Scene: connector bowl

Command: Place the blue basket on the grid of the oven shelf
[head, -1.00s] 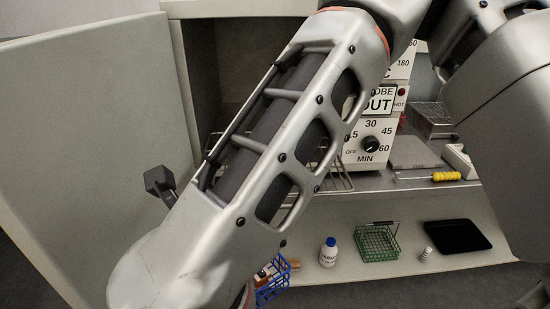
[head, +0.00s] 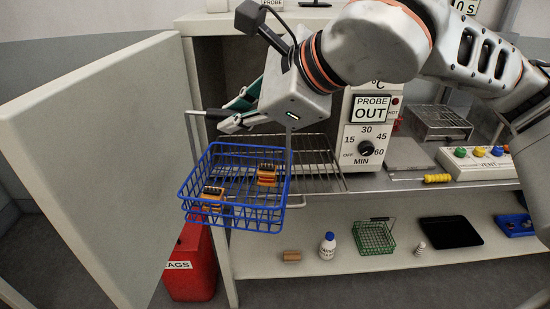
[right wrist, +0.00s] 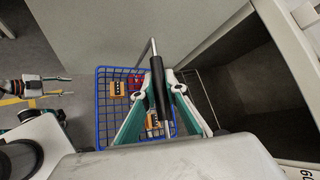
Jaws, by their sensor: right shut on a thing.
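The blue wire basket (head: 255,222) hangs in front of the open oven, holding two orange-brown blocks (head: 267,174) with dark tops. My right gripper (head: 228,120) is shut on its handle, above the basket; in the right wrist view the black handle grip (right wrist: 158,90) lies between the teal fingers. The oven shelf grid (head: 318,170) sticks out of the oven opening, behind and right of the basket. The basket hides the grid's left part.
The open oven door (head: 95,170) stands left of the basket. A red bin (head: 190,262) is below. The lower shelf holds a white bottle (head: 327,246), a green basket (head: 374,237) and a black tray (head: 450,231). The control panel (head: 367,140) stands right of the grid.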

